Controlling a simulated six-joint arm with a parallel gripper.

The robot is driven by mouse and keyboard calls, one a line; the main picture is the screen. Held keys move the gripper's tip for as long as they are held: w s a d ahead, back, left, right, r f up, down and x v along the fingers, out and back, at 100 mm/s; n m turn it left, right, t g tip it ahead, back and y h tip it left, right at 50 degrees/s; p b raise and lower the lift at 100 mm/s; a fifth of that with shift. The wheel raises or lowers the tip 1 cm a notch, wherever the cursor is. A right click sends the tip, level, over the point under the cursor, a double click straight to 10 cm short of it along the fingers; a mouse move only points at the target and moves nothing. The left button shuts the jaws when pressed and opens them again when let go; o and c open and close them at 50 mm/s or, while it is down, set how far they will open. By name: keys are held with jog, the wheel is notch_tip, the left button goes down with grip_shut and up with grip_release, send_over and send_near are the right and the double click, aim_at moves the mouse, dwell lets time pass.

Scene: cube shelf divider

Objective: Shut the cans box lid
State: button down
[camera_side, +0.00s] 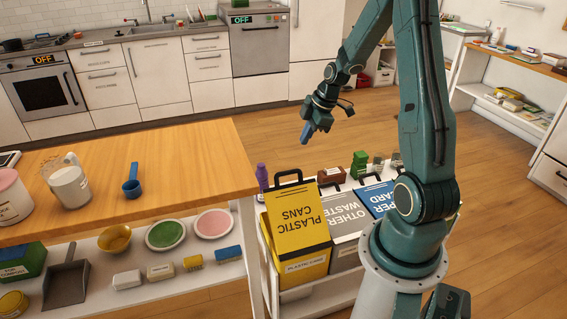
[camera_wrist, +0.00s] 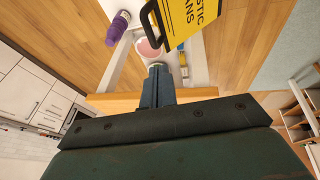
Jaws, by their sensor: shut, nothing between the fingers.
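The cans box (camera_side: 304,269) is yellow and stands at the left end of a row of bins. Its yellow lid (camera_side: 287,238), marked PLASTIC CANS, is tilted, its black-handled far edge looking raised; how wide the gap beneath is cannot be seen. Part of the lid (camera_wrist: 186,22) and its black handle (camera_wrist: 147,28) show at the top of the wrist view. My gripper (camera_side: 307,138) is up in the air beyond the bins, apart from the lid. Its fingertips (camera_wrist: 156,68) are together and empty in the wrist view.
A grey bin lid (camera_side: 344,222) and a blue bin lid (camera_side: 374,198) are right of the cans box. A purple bottle (camera_side: 262,177) stands beside it, a green block (camera_side: 359,163) behind the bins. A wooden counter (camera_side: 150,170) is at left. Open floor lies behind.

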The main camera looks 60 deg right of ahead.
send_over(288, 172)
jog(key=s+a, duration=0.1)
jog(key=s, duration=0.1)
notch_tip(288, 172, down, 10)
jog(key=shift+w+d+f, duration=0.2)
jog(key=shift+d+f, duration=0.05)
jog(key=shift+f, duration=0.4)
jog(key=shift+w+d+f, duration=0.2)
jog(key=shift+f, duration=0.45)
jog(key=shift+w+d+f, duration=0.1)
jog(key=shift+d, duration=0.05)
jog(key=shift+w+d+f+g+y, duration=0.3)
jog(key=shift+w+d+f+g, duration=0.25)
jog(key=shift+w+f, duration=0.1)
jog(key=w+d+f, duration=0.3)
jog(key=f, duration=0.5)
jog(key=w+d+f+g+y, duration=0.1)
jog(key=w+d+f, duration=0.2)
jog(key=f, duration=0.5)
jog(key=shift+w+d, duration=0.4)
jog(key=shift+d, duration=0.1)
